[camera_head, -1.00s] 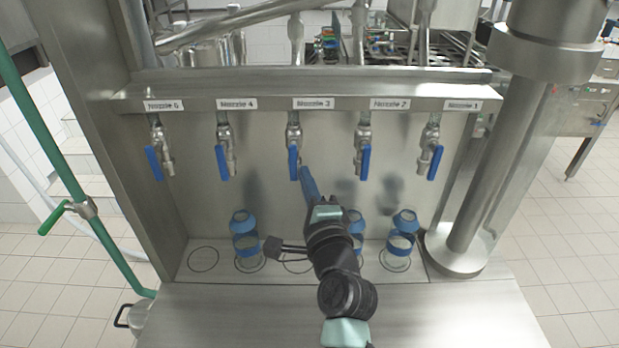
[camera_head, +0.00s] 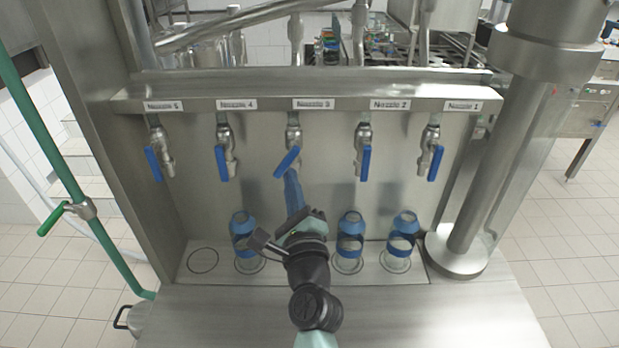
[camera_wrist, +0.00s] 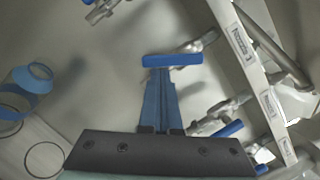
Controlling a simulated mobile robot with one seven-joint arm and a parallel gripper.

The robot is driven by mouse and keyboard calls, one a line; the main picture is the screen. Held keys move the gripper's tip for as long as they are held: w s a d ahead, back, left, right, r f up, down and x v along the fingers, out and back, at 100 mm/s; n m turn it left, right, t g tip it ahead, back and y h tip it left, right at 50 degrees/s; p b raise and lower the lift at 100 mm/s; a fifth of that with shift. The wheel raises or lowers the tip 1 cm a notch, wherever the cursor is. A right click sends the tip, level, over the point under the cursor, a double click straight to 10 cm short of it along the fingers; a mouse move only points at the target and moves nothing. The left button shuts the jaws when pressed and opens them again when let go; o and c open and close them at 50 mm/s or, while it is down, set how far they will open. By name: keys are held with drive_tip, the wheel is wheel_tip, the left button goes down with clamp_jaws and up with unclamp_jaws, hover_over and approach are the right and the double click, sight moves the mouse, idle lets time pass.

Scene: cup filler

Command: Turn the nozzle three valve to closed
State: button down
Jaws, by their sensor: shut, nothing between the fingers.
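The nozzle three valve (camera_head: 293,138) hangs under the "Nozzle 3" label (camera_head: 313,103). Its blue handle (camera_head: 287,162) is slanted, with its lower end to the left. The other blue handles point more steeply downward. My gripper (camera_head: 290,173) is shut and empty, its blue fingers just below and at the handle. In the wrist view my shut fingertips (camera_wrist: 160,72) meet the middle of the blue handle (camera_wrist: 172,60), which lies across them. They look in contact, though the exact touch cannot be told.
The nozzle 4 valve (camera_head: 223,150) and nozzle 2 valve (camera_head: 363,150) hang on either side. Blue-topped clear cups stand below, under nozzle 4 (camera_head: 243,232), nozzle 2 (camera_head: 350,232) and nozzle 1 (camera_head: 403,232). A steel column (camera_head: 490,150) stands at the right.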

drive_tip(key=m, duration=0.2)
drive_tip(key=a+m+h, duration=0.1)
drive_tip(key=m, duration=0.1)
drive_tip(key=a+m+t, duration=0.1)
drive_tip(key=m, duration=0.1)
drive_tip(key=shift+a+r+h+p, duration=0.15)
drive_tip(key=shift+r+h+p, duration=0.15)
drive_tip(key=shift+r, duration=0.1)
drive_tip(key=shift+a+r+m+h+p, duration=0.1)
drive_tip(key=shift+a+r+m+h, duration=0.2)
drive_tip(key=shift+m, duration=0.7)
drive_tip(key=shift+a+r+m+h+p, duration=0.15)
drive_tip(key=shift+m+h, duration=0.3)
drive_tip(key=shift+m, duration=0.55)
drive_tip(key=shift+a+r+m+h+p, duration=0.1)
drive_tip(key=shift+a+r+m+h, duration=0.2)
drive_tip(key=shift+m, duration=0.7)
drive_tip(key=shift+d+f, duration=0.1)
drive_tip(key=shift+d, duration=0.05)
